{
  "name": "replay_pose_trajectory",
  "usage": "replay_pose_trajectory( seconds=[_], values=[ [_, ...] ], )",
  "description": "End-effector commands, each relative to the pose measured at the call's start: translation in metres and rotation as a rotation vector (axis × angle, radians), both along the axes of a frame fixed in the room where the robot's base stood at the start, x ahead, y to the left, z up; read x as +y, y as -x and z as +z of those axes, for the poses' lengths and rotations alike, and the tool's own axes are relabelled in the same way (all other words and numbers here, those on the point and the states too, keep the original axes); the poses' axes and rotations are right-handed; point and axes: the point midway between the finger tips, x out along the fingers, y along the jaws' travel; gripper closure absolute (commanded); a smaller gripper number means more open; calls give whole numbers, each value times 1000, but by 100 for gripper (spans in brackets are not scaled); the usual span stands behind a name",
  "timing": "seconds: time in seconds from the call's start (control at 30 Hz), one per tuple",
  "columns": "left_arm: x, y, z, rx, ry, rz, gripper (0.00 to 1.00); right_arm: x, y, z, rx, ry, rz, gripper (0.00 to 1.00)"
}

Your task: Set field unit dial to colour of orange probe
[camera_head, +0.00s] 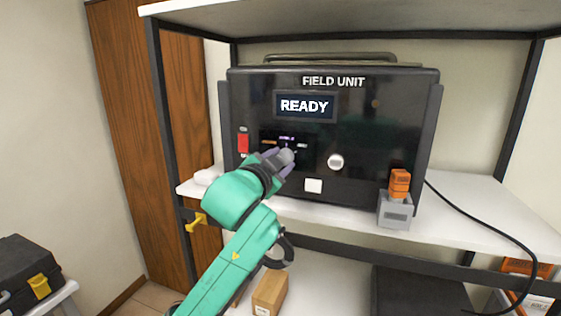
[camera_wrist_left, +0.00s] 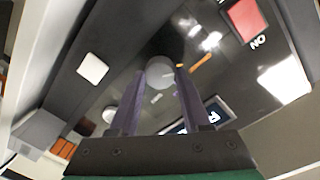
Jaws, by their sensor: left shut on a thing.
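The black field unit (camera_head: 390,125) stands on the shelf with its screen (camera_head: 305,106) reading READY. The grey dial (camera_head: 288,155) is on the left half of its front panel, with small coloured labels around it, one orange (camera_head: 269,142). My left gripper (camera_head: 279,159) reaches the panel and is shut on the dial. In the left wrist view the round dial (camera_wrist_left: 160,72) sits between the purple fingertips; its pointer direction is hard to read. The orange probe (camera_head: 400,182) stands upright in a grey holder (camera_head: 395,212) at the unit's lower right. My right gripper is out of view.
A red switch (camera_head: 243,142), a round white knob (camera_head: 336,161) and a square white button (camera_head: 313,186) are also on the panel. A black cable (camera_head: 480,222) runs over the white shelf (camera_head: 465,200) at right. A small box (camera_head: 269,292) is below.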

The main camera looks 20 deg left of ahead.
Motion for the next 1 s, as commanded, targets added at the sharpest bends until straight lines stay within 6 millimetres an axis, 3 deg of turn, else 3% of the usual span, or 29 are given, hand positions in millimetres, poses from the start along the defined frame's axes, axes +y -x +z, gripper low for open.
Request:
replay_pose_trajectory(
  seconds=[0.13, 0.17, 0.2, 0.23, 0.53, 0.67, 0.77, 1.0],
  values=[
    [0, 0, 1, -2, 2, 0, 100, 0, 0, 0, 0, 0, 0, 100],
    [0, 0, 1, -2, 2, 0, 41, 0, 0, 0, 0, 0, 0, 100],
    [0, 0, 1, -2, 2, 0, 26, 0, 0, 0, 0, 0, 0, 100],
    [0, 0, 1, -2, 2, 0, 22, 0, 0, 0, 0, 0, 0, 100],
    [0, 1, 0, -1, 0, -1, 22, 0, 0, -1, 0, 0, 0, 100],
    [1, 12, -1, -3, 0, -1, 22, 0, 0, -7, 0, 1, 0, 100],
    [3, 34, -2, -5, 0, -3, 22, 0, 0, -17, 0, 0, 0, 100],
    [9, 105, 2, -7, 1, -3, 22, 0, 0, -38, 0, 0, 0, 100]
  ],
)
